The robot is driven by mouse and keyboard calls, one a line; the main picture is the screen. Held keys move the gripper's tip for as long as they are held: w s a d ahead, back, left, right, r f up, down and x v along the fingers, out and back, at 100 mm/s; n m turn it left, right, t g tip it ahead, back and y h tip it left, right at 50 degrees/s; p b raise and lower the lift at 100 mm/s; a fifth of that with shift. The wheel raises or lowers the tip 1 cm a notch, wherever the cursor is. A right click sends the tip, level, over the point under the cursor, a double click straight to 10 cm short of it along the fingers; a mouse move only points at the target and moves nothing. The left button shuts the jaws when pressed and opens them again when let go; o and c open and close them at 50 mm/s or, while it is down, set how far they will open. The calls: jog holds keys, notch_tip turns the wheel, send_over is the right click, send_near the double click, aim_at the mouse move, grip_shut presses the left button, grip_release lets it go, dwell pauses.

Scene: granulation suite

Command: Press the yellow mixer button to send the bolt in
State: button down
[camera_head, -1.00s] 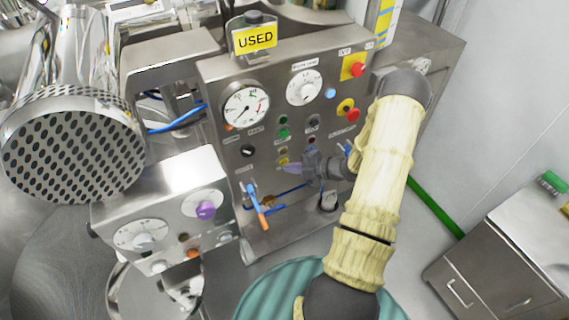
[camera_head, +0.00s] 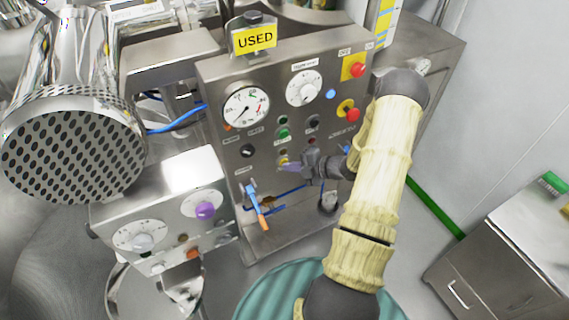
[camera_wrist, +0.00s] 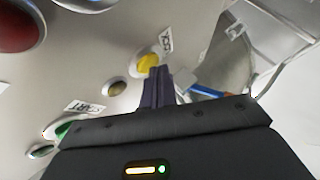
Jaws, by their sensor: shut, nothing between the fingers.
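The yellow mixer button (camera_wrist: 148,63) sits on the steel control panel (camera_head: 235,170), beside a small label. In the wrist view my gripper's fingertips (camera_wrist: 157,72) are right at its lower edge; I cannot tell whether they touch it or press it in. My gripper (camera_head: 290,167) is shut and empty, pointing left at the panel in the head view, where the yellow button (camera_head: 283,160) is partly covered by the fingers. No bolt can be made out in either view.
Close by on the panel are a green button (camera_head: 283,133), a black knob (camera_head: 247,151), red knobs on yellow plates (camera_head: 353,112) and two dials. Blue hoses and an orange-tipped lever (camera_head: 259,208) lie below. A steel cabinet (camera_head: 500,262) stands at right.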

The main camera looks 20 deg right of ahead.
jog(key=shift+w, duration=0.15)
dwell(0.4)
jog(key=shift+s, duration=0.85)
jog(key=s+b, duration=0.1)
jog(key=s, duration=0.4)
jog(key=shift+d, duration=0.1)
dwell(2.2)
